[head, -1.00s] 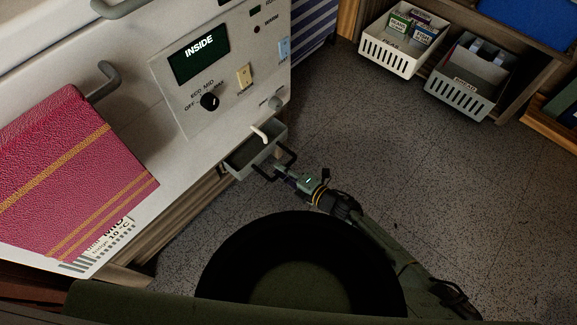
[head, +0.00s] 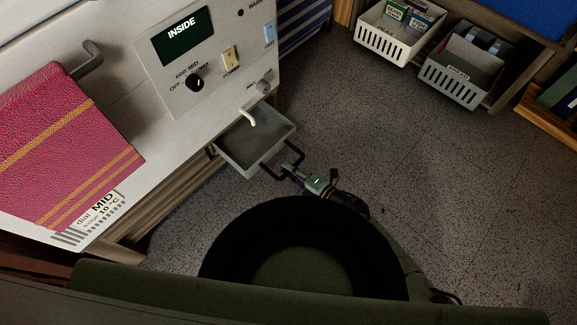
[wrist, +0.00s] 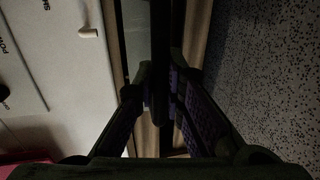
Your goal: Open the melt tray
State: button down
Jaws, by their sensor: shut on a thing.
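The melt tray (head: 238,152) is a small pale grey drawer below the control panel. It stands pulled out, with its empty-looking inside showing from above. Its dark bar handle (head: 268,165) is on the front. My gripper (head: 287,172) is shut on this handle, in front of the tray. In the wrist view the purple-padded fingers (wrist: 160,98) close around the dark bar (wrist: 161,40), which runs up the picture. The exact contact is dark and partly hidden. A white spout (head: 247,117) hangs over the tray, and also shows in the wrist view (wrist: 89,33).
The white control panel (head: 215,75) with a knob and switches rises behind the tray. A red book (head: 65,145) and a label card (head: 92,217) are at left. The speckled floor (head: 400,150) at right is clear.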

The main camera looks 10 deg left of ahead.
dwell(0.3)
jog(key=c, duration=1.6)
grip_release()
jog(key=shift+c, duration=0.2)
jog(key=shift+d, duration=0.1)
jog(key=v, duration=1.2)
